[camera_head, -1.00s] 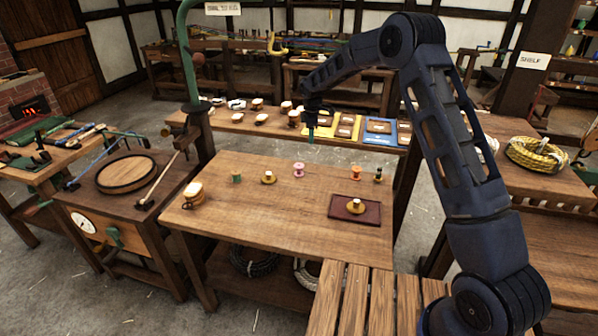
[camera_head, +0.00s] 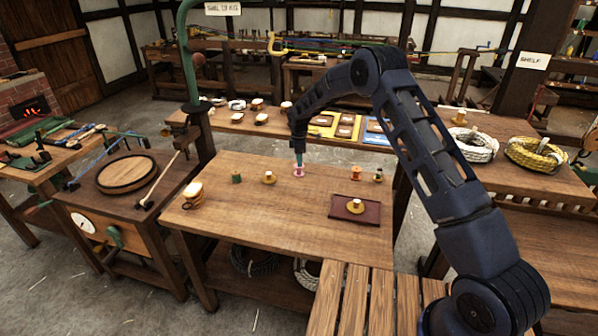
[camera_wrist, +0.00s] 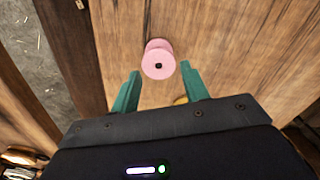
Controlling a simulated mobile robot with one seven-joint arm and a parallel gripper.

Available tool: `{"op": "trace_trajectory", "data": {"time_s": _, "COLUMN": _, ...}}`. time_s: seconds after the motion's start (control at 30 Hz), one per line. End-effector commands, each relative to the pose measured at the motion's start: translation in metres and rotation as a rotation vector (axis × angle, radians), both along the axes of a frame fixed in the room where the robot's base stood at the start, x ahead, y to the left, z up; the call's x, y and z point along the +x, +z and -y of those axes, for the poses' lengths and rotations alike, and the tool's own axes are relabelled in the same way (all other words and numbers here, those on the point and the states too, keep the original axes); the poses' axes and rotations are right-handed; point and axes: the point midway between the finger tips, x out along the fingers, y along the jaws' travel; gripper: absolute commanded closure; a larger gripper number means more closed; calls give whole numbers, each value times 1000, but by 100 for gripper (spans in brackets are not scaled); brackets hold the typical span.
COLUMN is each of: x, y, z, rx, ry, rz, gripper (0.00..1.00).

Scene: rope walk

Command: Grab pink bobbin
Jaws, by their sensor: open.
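The pink bobbin (camera_head: 299,171) stands upright on the wooden table (camera_head: 250,205), toward its back edge. In the wrist view the pink bobbin (camera_wrist: 158,60) is seen from above, with a dark hole in its top. My gripper (camera_head: 299,158) is just above the bobbin in the head view. In the wrist view my gripper (camera_wrist: 157,72) is open, with its two green fingers apart and the bobbin just beyond their tips, roughly centred between them. Nothing is held.
An orange bobbin (camera_head: 356,172) and a dark olive bobbin (camera_head: 378,175) stand to the right. The table's front middle is clear.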

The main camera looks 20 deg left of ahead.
Motion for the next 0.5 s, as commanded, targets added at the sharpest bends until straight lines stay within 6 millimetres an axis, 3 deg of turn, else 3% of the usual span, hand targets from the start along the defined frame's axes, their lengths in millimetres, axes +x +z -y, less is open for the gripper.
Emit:
{"op": "trace_trajectory", "data": {"time_s": 0.3, "x": 2, "y": -39, "z": -1, "rx": -1, "ry": 1, "rz": -1, "gripper": 55}}
{"op": "trace_trajectory", "data": {"time_s": 0.5, "x": 2, "y": -48, "z": -1, "rx": 0, "ry": 1, "rz": 0, "gripper": 55}}
